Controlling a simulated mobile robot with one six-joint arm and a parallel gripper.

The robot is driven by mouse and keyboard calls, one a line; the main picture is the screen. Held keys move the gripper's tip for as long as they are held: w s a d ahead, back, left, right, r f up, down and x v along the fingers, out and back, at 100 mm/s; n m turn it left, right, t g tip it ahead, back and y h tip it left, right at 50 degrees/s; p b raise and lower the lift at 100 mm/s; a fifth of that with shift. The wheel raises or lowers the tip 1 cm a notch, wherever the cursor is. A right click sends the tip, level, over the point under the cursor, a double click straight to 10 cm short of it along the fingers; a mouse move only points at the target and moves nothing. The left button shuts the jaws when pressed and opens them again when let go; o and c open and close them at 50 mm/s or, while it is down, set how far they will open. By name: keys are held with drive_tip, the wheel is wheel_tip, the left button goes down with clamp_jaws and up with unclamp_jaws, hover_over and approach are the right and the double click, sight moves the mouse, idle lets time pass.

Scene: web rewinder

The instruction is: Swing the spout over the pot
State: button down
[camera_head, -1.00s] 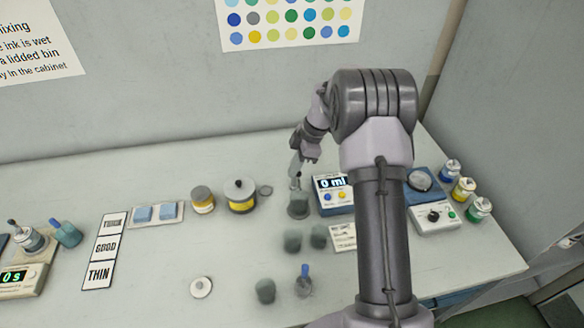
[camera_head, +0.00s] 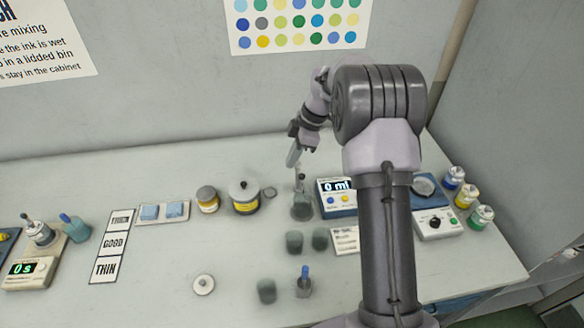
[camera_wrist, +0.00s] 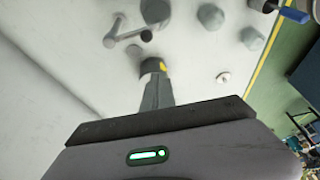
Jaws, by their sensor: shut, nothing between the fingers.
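A thin grey spout (camera_wrist: 128,36), a bar with a post, shows in the wrist view; in the head view I make out only a dark upright part (camera_head: 301,181) behind a dark grey pot (camera_head: 302,208). A grey pot also shows in the wrist view (camera_wrist: 155,12), a little apart from the bar's end; I cannot tell whether the spout's mouth is over it. My gripper (camera_head: 291,164) is shut and empty, just above and left of the upright part, apparently clear of it. Its fingers (camera_wrist: 153,68) point down towards the bench in the wrist view.
A blue metering unit (camera_head: 337,198) reading 0 ml stands right of the pot. More grey pots (camera_head: 294,242) stand in front. A yellow-banded tin (camera_head: 243,198) is to the left. My arm hides part of the bench at right.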

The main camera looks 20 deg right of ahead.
drive_tip(key=v, duration=0.4)
drive_tip(key=shift+w+r+p, duration=0.1)
drive_tip(key=shift+w+p, duration=0.1)
drive_tip(key=shift+p, duration=0.2)
drive_tip(key=s+a+r+m+t+h+b, duration=0.1)
drive_tip(key=s+a+r+m+b, duration=0.2)
drive_tip(key=s+a+r+m, duration=0.45)
drive_tip(key=s+a+r+m+t+h+b, duration=0.1)
drive_tip(key=s+a+r+m+t+b, duration=0.2)
drive_tip(key=s, duration=0.7)
drive_tip(key=s+a+f+m+b, duration=0.1)
drive_tip(key=s+f+m, duration=0.1)
drive_tip(key=s+m, duration=0.2)
drive_tip(key=s+a+f+m+t+b, duration=0.1)
drive_tip(key=s+m, duration=0.4)
drive_tip(key=s, duration=0.6)
drive_tip(key=shift+a+f, duration=0.35)
drive_tip(key=shift+f, duration=0.15)
